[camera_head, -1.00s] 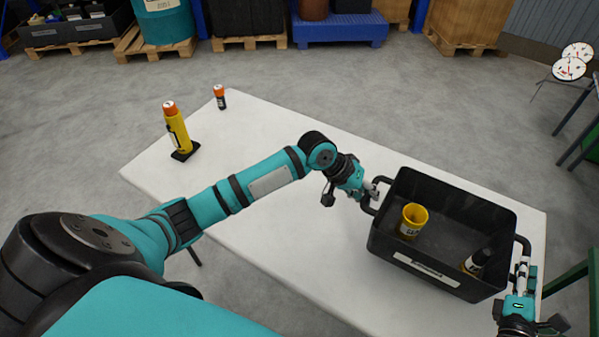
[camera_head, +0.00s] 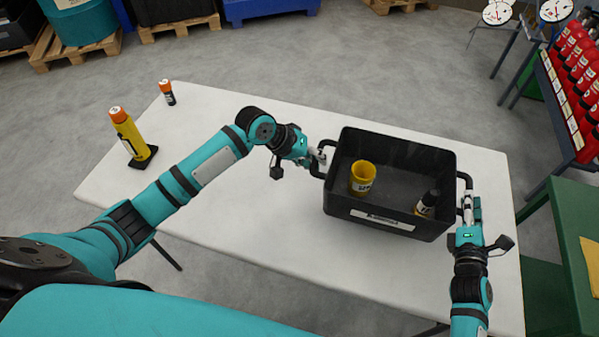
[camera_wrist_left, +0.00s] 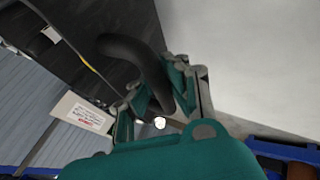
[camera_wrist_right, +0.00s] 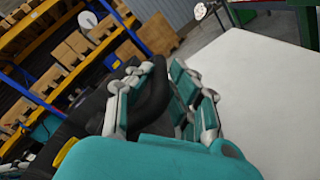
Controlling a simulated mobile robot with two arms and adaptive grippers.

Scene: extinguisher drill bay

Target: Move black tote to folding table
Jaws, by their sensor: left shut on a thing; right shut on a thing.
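The black tote (camera_head: 390,218) is over the right part of the white folding table (camera_head: 240,225); I cannot tell whether its base touches the top. It holds a yellow cup (camera_head: 362,178) and a dark bottle with a yellow label (camera_head: 427,203). My left gripper (camera_head: 318,158) is shut on the tote's left handle, a curved black bar in the left wrist view (camera_wrist_left: 140,60). My right gripper (camera_head: 467,205) is shut on the right handle, which also shows in the right wrist view (camera_wrist_right: 153,95).
A yellow canister with orange cap (camera_head: 131,137) and a small orange-capped bottle (camera_head: 167,93) stand on the table's left end. A green table (camera_head: 565,250) and a rack of red items (camera_head: 575,90) are at the right. The table's middle is clear.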

